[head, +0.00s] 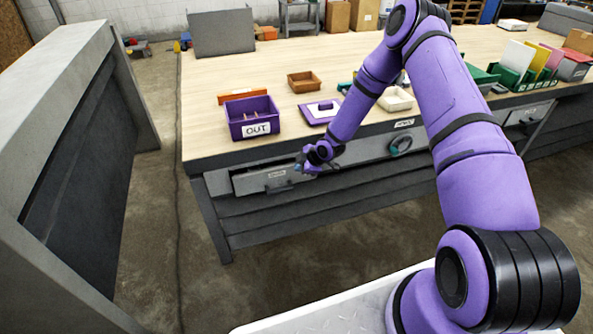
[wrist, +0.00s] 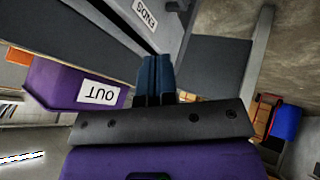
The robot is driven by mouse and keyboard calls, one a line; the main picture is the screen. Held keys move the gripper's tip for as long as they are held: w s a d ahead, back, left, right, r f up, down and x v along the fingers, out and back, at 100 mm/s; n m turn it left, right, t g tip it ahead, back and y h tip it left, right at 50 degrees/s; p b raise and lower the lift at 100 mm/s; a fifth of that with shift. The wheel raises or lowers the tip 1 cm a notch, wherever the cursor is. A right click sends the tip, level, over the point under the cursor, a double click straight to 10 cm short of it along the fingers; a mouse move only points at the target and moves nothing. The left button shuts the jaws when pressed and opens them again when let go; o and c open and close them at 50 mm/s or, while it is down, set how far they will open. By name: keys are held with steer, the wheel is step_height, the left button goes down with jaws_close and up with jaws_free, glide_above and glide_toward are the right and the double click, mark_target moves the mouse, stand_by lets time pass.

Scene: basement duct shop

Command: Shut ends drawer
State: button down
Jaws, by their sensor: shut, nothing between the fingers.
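The ends drawer (head: 250,184) is a grey drawer front with a small label, under the left end of the worktable (head: 210,140). Its front seems to stand slightly proud of the table frame, but I cannot tell how far. A white label reading ENDS (wrist: 145,13) shows upside down at the top of the wrist view. My gripper (head: 305,166) is at the right end of this drawer front. Its dark blue fingers (wrist: 155,75) are together and empty in the wrist view. I cannot tell whether they touch the drawer.
A purple OUT bin (head: 250,118) stands on the tabletop above the drawer and also shows in the wrist view (wrist: 70,88). A grey panel unit (head: 70,130) stands left, with open floor between.

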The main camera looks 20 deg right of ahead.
step_height(320, 180, down, 3)
steer(key=a+m+t+y, duration=0.1)
steer(key=a+m+t, duration=0.1)
steer(key=m, duration=0.5)
steer(key=m+t+h, duration=0.6)
steer(key=m+t, duration=0.4)
steer(key=m, duration=1.7)
glide_toward(292, 163)
steer(key=w, duration=0.6)
steer(key=shift+f, duration=0.4)
steer(key=shift+w, duration=0.1)
steer(key=w, duration=0.3)
steer(key=shift+w, duration=0.5)
steer(key=shift+w+d+r, duration=0.1)
steer(key=shift+w+r, duration=0.05)
steer(key=shift+r, duration=0.05)
